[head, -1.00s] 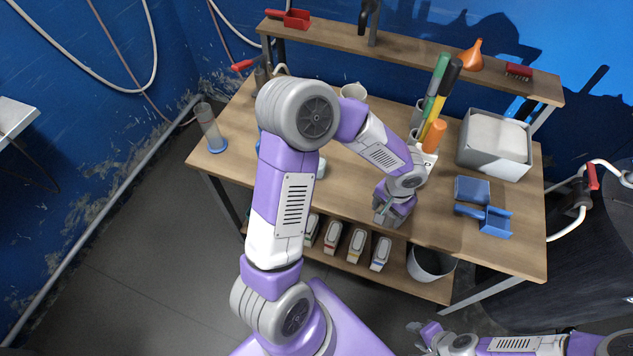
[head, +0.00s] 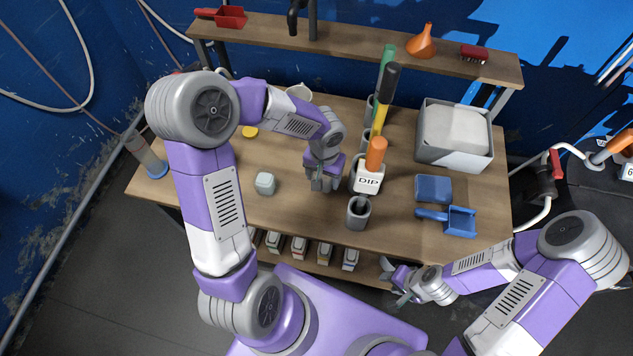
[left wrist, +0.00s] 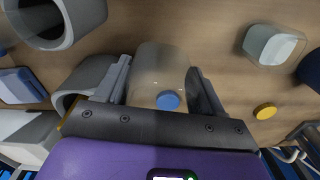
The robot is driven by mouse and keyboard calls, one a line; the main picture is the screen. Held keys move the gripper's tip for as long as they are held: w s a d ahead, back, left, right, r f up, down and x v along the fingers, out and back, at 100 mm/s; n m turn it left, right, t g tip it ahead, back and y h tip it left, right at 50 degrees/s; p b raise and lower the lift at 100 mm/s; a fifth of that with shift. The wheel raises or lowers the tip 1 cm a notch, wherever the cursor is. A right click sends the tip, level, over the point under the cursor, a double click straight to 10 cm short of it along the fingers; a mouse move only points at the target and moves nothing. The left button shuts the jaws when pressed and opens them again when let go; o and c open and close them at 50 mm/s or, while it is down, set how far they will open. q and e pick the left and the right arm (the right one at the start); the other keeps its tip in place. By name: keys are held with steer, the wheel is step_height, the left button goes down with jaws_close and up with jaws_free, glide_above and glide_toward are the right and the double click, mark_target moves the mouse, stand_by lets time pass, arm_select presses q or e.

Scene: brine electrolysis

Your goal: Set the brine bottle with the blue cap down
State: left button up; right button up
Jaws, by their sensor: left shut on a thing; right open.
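The brine bottle (left wrist: 160,65), a clear cylinder with a blue cap (left wrist: 168,100), is between the fingers of my left gripper (left wrist: 160,80) in the left wrist view. My left gripper is shut on it. In the head view my left gripper (head: 318,187) points down over the wooden bench (head: 290,215), just left of the white block marked DIP (head: 369,184). The bottle is mostly hidden there by the gripper, and I cannot tell whether its base touches the bench. My right gripper (head: 393,287) is open and empty beyond the bench's front edge.
A grey cup (head: 359,211) stands close to the right of my left gripper. A blue scoop (head: 459,221) and grey bin (head: 450,152) are at right. Bare wood lies between gripper and pale block.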

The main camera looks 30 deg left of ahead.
arm_select(q)
steer(key=shift+a+r+n+b, duration=0.15)
steer(key=shift+a+n, duration=0.05)
steer(key=shift+a, duration=0.3)
steer(key=shift+a+r+n+b, duration=0.1)
steer(key=shift+a+n+b, duration=0.1)
steer(key=shift+a, duration=0.25)
steer(key=s+a+n, duration=0.1)
steer(key=s+a, duration=0.1)
steer(key=b, duration=0.2)
glide_above(309, 197)
step_height(309, 197, down, 5)
steer(key=shift+r, duration=0.1)
steer(key=shift+s+f, duration=0.15)
steer(key=shift+f, duration=0.45)
step_height(309, 197, down, 3)
steer(key=shift+b, duration=0.65)
steer(key=shift+r, duration=0.1)
